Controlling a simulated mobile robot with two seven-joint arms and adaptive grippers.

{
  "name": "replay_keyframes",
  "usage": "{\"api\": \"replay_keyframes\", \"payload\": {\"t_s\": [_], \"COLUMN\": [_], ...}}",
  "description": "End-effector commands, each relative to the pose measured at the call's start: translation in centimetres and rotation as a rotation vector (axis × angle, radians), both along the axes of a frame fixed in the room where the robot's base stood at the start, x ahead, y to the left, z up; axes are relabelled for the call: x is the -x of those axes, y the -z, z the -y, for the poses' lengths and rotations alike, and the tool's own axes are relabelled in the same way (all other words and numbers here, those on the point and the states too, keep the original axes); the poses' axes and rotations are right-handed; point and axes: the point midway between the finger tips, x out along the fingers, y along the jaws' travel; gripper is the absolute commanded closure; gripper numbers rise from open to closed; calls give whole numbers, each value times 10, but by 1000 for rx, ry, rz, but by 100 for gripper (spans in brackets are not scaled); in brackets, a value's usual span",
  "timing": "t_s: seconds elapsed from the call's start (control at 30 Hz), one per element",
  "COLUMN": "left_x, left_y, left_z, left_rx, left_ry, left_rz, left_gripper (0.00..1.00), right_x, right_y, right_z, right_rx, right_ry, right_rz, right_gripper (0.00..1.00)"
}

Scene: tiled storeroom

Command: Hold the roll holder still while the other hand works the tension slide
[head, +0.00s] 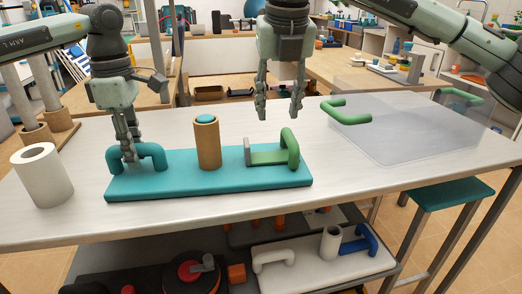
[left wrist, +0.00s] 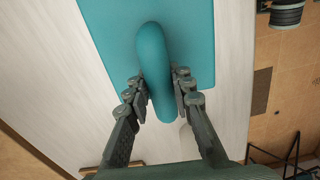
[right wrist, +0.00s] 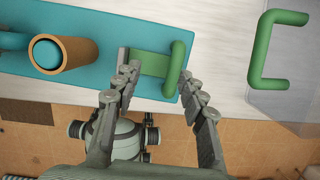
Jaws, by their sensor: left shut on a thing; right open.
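The teal roll holder (head: 205,184) lies flat on the table, with a teal handle (head: 153,152) at its left end. A brown cardboard roll (head: 207,145) stands upright on it around a teal post. At the right end sits the green tension slide (head: 270,158), with an upright green handle (head: 292,147) and a grey plate (head: 247,152). My left gripper (head: 129,156) is shut on the teal handle, which lies between its fingers in the left wrist view (left wrist: 155,80). My right gripper (head: 279,112) is open and empty, pointing down above and behind the slide.
A white roll (head: 42,175) stands at the table's left. A clear sheet or cover (head: 390,135) with green handles lies on the right. A lower shelf holds a white holder (head: 320,266) with a blue handle. A teal-topped stool (head: 440,192) stands at the right edge.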

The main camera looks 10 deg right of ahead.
Motion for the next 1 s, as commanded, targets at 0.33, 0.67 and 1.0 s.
{"api": "replay_keyframes", "payload": {"t_s": [0.33,0.67,1.0], "left_x": [0,0,0], "left_y": [0,0,-1], "left_z": [0,0,0], "left_rx": [1,0,1], "left_ry": [1,1,1], "left_rz": [0,0,0], "left_gripper": [60,46,43], "right_x": [0,0,0], "right_y": [0,1,0], "right_z": [0,0,0], "right_rx": [0,0,0], "right_ry": [1,1,1], "right_rz": [0,0,0], "right_gripper": [59,59,59]}}
